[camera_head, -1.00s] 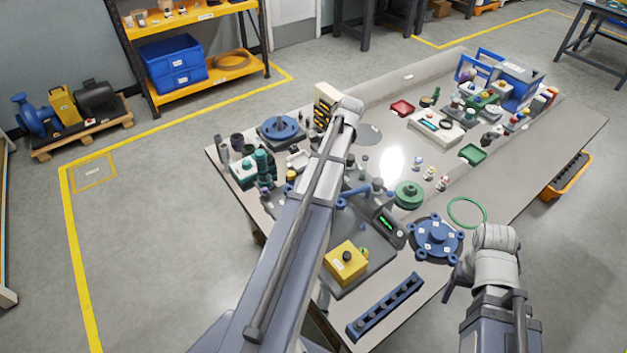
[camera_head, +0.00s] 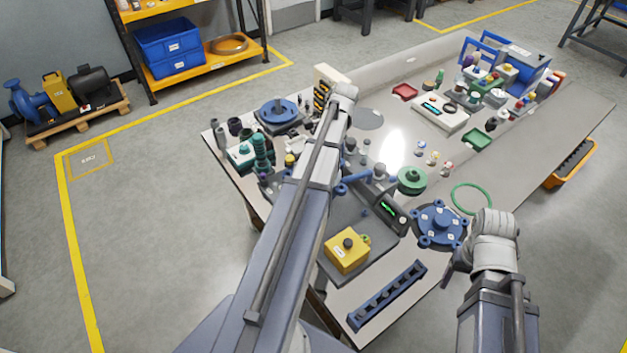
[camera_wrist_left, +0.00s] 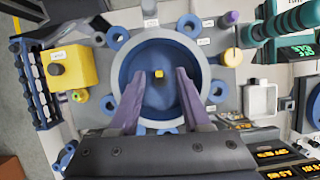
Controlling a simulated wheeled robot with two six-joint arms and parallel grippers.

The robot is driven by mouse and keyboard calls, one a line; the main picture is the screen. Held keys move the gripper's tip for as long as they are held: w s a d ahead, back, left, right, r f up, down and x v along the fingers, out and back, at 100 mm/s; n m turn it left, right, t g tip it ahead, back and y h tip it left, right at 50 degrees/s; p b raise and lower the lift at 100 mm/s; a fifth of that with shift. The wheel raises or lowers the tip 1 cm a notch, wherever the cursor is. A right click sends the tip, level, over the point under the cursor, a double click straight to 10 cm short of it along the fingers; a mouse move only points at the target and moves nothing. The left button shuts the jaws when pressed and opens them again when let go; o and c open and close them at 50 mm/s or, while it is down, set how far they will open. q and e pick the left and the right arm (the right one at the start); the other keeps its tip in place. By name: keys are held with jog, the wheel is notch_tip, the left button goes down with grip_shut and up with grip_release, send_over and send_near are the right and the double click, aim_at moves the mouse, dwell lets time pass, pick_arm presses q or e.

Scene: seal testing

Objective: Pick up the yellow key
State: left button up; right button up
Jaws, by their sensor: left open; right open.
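In the left wrist view, a small yellow piece (camera_wrist_left: 158,74), which looks like the yellow key, is at the middle of a round blue-grey chamber (camera_wrist_left: 123,70). My left gripper (camera_wrist_left: 160,85) is open, with its purple fingers on either side of the yellow piece in this view. I see no contact, and the height gap is hard to tell. In the head view my left arm hides this spot and its own fingers. My right gripper (camera_head: 454,268) is partly seen at the table's right front edge, near a blue flange, and holds nothing visible.
A yellow box with a dark button (camera_head: 347,251) and a blue slotted rack (camera_head: 387,296) are at the table's front. A blue flange (camera_head: 440,227), green wheel (camera_head: 412,181) and green ring (camera_head: 471,199) lie to the right. The table's right side is fairly clear.

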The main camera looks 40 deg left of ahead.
pick_arm(q)
jog(key=b+x, duration=0.3)
jog(key=shift+d+f, duration=0.15)
jog(key=shift+f, duration=0.3)
jog(key=shift+s+f+b, duration=0.15)
jog(key=shift+f+b, duration=0.3)
jog(key=shift+r, duration=0.1)
jog(key=shift+c, duration=0.3)
grip_shut()
